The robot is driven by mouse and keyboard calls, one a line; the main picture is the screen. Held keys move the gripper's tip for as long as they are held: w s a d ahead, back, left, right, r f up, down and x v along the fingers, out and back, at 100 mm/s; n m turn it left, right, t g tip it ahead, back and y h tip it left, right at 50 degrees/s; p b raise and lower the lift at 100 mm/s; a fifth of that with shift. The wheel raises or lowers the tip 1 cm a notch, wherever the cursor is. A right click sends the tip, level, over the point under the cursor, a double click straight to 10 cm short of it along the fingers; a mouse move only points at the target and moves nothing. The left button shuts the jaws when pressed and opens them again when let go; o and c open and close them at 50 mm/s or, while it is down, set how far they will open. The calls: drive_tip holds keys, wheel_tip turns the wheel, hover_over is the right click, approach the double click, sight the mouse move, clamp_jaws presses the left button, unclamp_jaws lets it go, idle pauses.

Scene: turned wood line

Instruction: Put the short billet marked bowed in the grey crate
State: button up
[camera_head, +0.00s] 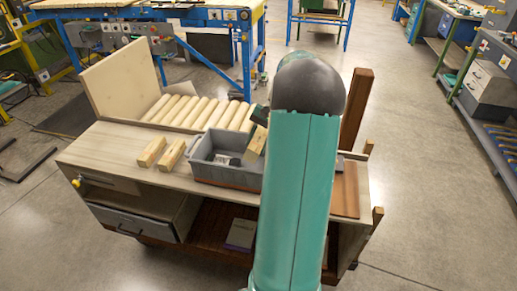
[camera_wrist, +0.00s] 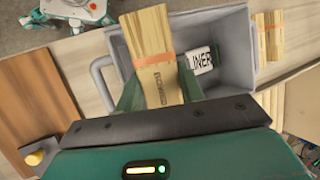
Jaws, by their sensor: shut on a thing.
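The short billet (camera_wrist: 150,40) is pale wood with an orange band and a small dark printed mark that I cannot read surely. My gripper (camera_wrist: 160,85) is shut on it, one green finger on each side. In the head view the held billet (camera_head: 255,143) hangs tilted over the right part of the grey crate (camera_head: 228,177), partly behind my arm. In the wrist view the crate (camera_wrist: 228,28) lies beneath the billet.
Two more short billets (camera_head: 151,152) (camera_head: 171,155) lie on the bench (camera_head: 110,150), left of the crate. A row of pale turned rods (camera_head: 197,113) lies behind, beside an upright board (camera_head: 122,80). A brown wooden panel (camera_wrist: 35,105) is on the crate's other side.

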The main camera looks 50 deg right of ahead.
drive_tip(key=shift+w+d+f, duration=0.3)
drive_tip(key=shift+d+f, duration=0.1)
drive_tip(key=shift+f, duration=0.2)
drive_tip(key=shift+s+f, duration=0.1)
drive_tip(key=shift+f, duration=1.35)
drive_tip(key=shift+f, duration=0.6)
drive_tip(key=o, duration=1.2)
drive_tip(key=shift+c, duration=0.2)
